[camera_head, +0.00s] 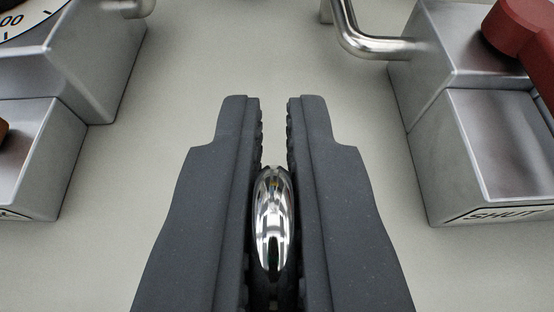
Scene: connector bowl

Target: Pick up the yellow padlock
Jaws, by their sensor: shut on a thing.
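My gripper (274,112) points away from the camera over the pale surface. Its two dark ridged fingers are shut on a shiny silver metal piece (274,222), rounded and curved like the top of a padlock shackle. The fingertips stay a little apart beyond it. No yellow padlock body shows; whatever is under the metal piece is hidden by the fingers. I cannot tell from this view how high it is held.
A grey metal box (470,150) marked "SHUT" stands at right, with a red handle (525,35) and a bent metal pipe (362,40). Another grey box (85,70) with a dial (25,15) stands at left. The pale surface (225,50) between them is clear.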

